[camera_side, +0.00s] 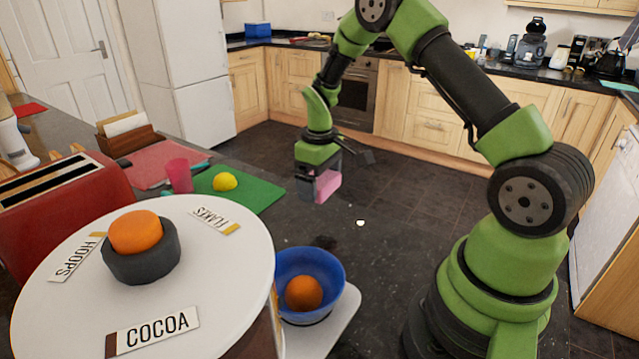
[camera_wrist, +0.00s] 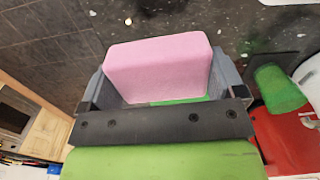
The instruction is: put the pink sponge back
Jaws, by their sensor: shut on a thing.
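The pink sponge (camera_side: 327,186) is held in my gripper (camera_side: 319,187), up in the air to the right of the green mat. In the wrist view the pink sponge (camera_wrist: 157,66) is a rounded block between the two grey fingers, which are closed against its sides. I cannot tell from these views which spot the sponge belongs to.
A green mat (camera_side: 258,193) carries a lemon (camera_side: 225,181); a pink cup (camera_side: 179,175) stands beside it. A blue bowl (camera_side: 330,265) with an orange (camera_side: 304,293) is in front. The dark speckled worktop (camera_side: 395,255) looks mostly clear.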

